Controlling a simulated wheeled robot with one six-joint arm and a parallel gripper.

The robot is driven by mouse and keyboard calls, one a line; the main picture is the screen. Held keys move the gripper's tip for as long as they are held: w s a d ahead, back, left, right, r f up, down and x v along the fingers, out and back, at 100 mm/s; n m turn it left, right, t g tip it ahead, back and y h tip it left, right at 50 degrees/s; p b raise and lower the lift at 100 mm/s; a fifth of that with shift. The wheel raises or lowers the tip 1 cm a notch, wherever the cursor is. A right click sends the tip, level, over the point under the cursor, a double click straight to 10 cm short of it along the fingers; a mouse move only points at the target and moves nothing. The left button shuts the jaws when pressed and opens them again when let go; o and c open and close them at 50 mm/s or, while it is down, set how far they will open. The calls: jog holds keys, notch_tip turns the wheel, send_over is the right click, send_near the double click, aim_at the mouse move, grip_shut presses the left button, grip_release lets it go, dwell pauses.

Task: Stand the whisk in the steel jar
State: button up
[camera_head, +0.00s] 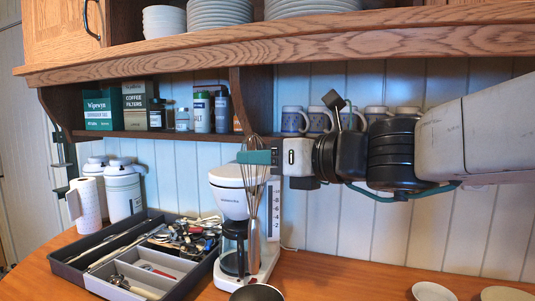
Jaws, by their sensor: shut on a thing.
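My gripper (262,157), with teal fingers, reaches in from the right and is shut on the whisk (254,205). The whisk hangs roughly upright in front of the white coffee maker, with its wire loops up and its slim handle pointing down. A dark round opening with a pale rim (257,286) shows at the bottom edge, below the whisk. It may be the steel jar, but most of it is cut off by the frame. The whisk's lower end is above that rim in the picture and apart from it.
A grey utensil tray (70,271) full of cutlery lies left of the coffee maker (229,200). White dishes (433,291) are at the front right. A wooden shelf (300,50) overhangs the counter. The counter between coffee maker and dishes is clear.

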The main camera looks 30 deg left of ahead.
notch_tip(320, 180, down, 15)
jog(key=shift+r, duration=0.2)
dwell(1.1)
jog(key=o, duration=1.2)
jog(key=shift+d, duration=0.1)
jog(key=v, duration=0.7)
jog(key=shift+d, duration=0.4)
